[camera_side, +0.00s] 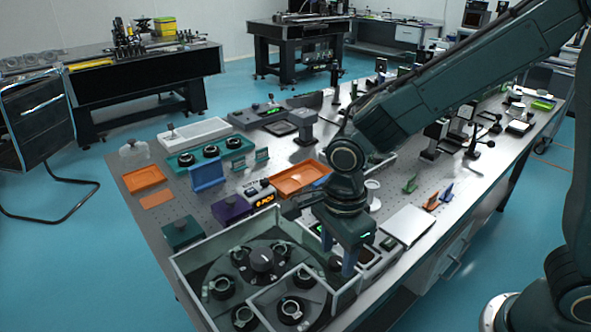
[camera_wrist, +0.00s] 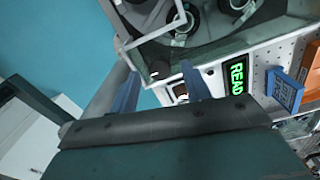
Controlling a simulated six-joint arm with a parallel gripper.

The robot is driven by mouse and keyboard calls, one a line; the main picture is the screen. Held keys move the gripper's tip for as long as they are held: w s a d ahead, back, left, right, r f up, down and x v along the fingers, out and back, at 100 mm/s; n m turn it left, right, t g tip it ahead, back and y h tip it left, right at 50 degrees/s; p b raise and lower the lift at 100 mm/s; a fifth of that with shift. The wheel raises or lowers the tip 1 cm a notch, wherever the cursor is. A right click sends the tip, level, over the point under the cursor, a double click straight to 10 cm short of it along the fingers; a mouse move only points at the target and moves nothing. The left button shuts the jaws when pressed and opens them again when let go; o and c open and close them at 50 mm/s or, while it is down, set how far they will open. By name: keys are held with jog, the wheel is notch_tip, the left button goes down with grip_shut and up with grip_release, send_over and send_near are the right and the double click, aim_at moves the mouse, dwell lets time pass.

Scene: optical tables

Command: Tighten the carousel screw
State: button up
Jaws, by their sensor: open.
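The carousel (camera_side: 283,249) is a dark round plate with several ringed holders around a central black knob (camera_side: 262,259). It sits in a clear-walled enclosure at the front of the table. My gripper (camera_side: 338,252) points down by the enclosure's right side, its blue fingers apart and empty. In the wrist view the open fingers (camera_wrist: 160,88) are near the enclosure's corner. A small dark knob (camera_wrist: 159,69) shows between and beyond the fingertips, apart from them. I cannot tell whether this knob is the carousel screw.
A white flat plate (camera_side: 408,224) lies right of my gripper. An orange tray (camera_side: 299,178) and a purple box (camera_side: 231,208) stand behind the enclosure.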

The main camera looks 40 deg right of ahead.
jog(key=shift+f, duration=0.6)
jog(key=shift+c, duration=0.2)
jog(key=c, duration=1)
jog(key=shift+o, duration=0.2)
